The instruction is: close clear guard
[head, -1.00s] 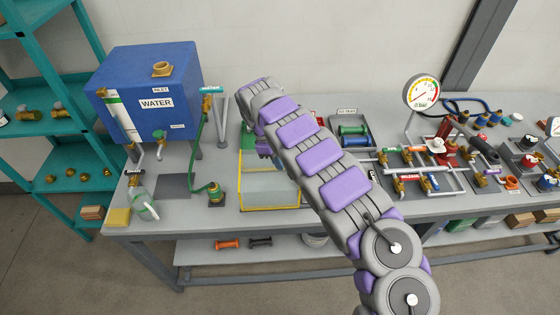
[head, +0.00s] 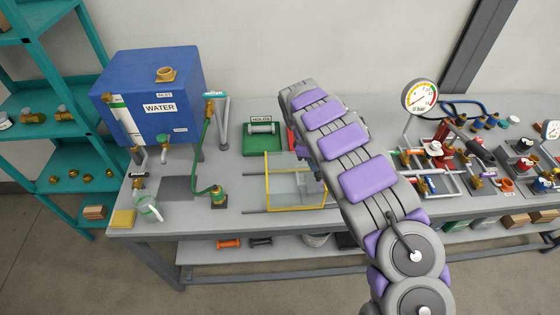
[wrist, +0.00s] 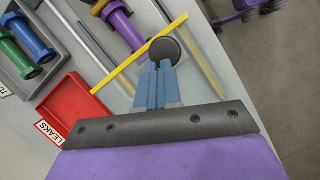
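The clear guard (head: 296,207) is a see-through cover with a yellow frame, standing on two rails on the bench. My arm partly hides its right side in the head view. In the wrist view its yellow edge (wrist: 118,69) runs diagonally beside a round dark knob (wrist: 165,51). My gripper (wrist: 161,66) has its blue fingers close together, with their tips at the knob. They look shut and seem to touch the knob, not enclose it. The arm hides the gripper in the head view.
A green tray marked HOLDS (head: 262,137) stands behind the guard. A red tray marked LEAKS (wrist: 66,106) and a tray with green and blue spools (wrist: 23,47) lie close by. A blue water tank (head: 150,90) stands left, with pipework and a gauge (head: 420,97) right.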

